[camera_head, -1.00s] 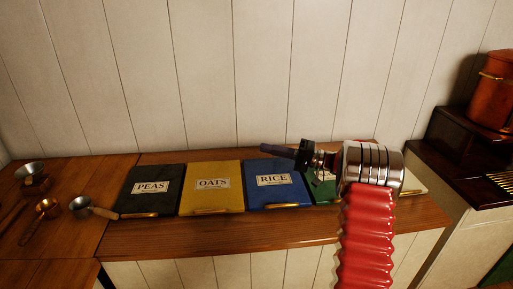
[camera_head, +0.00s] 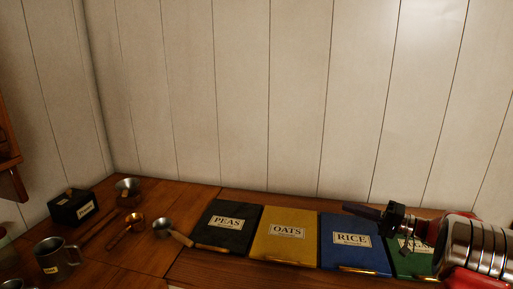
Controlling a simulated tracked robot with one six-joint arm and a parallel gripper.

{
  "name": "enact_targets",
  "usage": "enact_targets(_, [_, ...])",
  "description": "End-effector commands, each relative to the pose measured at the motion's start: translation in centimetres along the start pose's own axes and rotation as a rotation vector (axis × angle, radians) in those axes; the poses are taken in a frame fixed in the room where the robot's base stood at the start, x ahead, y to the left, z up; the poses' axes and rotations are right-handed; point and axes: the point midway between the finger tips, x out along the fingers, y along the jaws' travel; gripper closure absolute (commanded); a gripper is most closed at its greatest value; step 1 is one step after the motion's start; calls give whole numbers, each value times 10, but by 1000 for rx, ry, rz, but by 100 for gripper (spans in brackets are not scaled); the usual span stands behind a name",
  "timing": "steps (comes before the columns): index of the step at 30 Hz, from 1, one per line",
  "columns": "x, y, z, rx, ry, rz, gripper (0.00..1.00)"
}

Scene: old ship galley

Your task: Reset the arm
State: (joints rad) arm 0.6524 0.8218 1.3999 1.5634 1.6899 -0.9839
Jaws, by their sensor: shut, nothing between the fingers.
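My arm reaches in from the lower right, with a red sleeve and a ribbed metal joint. My gripper (camera_head: 362,211) is at the end of a short black wrist and points left. Its fingers are shut and empty. They appear over the upper part of the blue RICE box (camera_head: 340,255); I cannot tell how far above it they are. The wrist covers part of the green box (camera_head: 405,262), whose label is partly hidden.
A black PEAS box (camera_head: 222,237) and a yellow OATS box (camera_head: 284,250) stand left of RICE. Further left on the wooden counter (camera_head: 150,262) are copper and metal scoops (camera_head: 134,222), a labelled mug (camera_head: 52,258) and a small black box (camera_head: 72,206). A white plank wall stands behind.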

Motion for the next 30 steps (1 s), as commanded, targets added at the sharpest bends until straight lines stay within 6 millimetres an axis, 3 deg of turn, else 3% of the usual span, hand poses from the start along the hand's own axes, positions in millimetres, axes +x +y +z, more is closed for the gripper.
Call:
enact_targets(6, [38, -30, 35, 46, -117, 110, 100])
enact_targets(15, [75, -65, 96, 93, -265, 297, 100])
enact_targets(22, [89, -88, 146, 104, -354, 447, 100])
enact_targets(30, [92, -111, 204, 85, -431, 629, 100])
